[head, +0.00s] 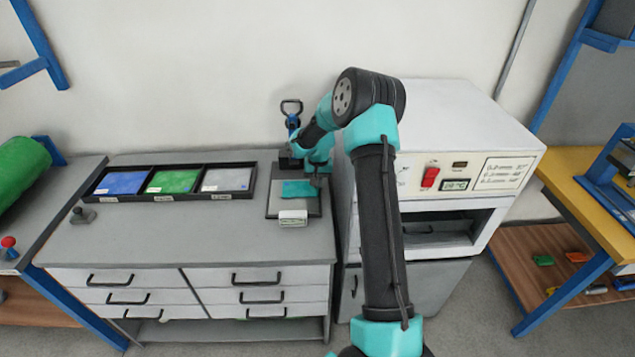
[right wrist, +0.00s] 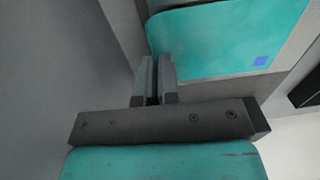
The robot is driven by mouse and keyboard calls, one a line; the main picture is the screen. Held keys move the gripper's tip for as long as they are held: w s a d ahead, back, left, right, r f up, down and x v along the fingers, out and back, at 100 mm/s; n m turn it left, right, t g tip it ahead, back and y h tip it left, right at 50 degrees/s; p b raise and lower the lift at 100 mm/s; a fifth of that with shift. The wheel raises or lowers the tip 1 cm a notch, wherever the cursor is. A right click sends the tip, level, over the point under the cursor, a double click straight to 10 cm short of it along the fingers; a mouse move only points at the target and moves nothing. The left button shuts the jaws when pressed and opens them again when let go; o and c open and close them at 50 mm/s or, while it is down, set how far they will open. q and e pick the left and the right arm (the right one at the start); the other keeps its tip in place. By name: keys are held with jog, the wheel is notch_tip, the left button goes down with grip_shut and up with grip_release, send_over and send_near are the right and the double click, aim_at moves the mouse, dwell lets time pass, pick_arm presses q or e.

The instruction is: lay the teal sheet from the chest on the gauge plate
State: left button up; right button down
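The teal sheet (head: 298,188) lies flat over the gauge plate (head: 285,208), towards its far part. In the right wrist view the teal sheet (right wrist: 225,38) fills the upper right and bears a small blue square. My right gripper (head: 317,182) is low at the right edge of the sheet. In the wrist view its fingertips (right wrist: 156,75) are close together at the sheet's edge, with a narrow dark gap between them. I cannot tell whether they pinch the sheet. My left gripper is not in view. The chest (head: 190,292) has its drawers shut.
A black tray (head: 252,192) with blue, green and grey sheets stands on the chest top. A white block (head: 293,218) sits at the gauge plate's near edge. A white oven (head: 450,150) stands close on the right. The front of the chest top is clear.

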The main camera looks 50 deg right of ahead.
jog(key=shift+f, duration=0.1)
jog(key=c, duration=1.3)
grip_release()
jog(key=shift+c, duration=0.2)
notch_tip(320, 180, up, 12)
jog(key=shift+s+d, duration=0.15)
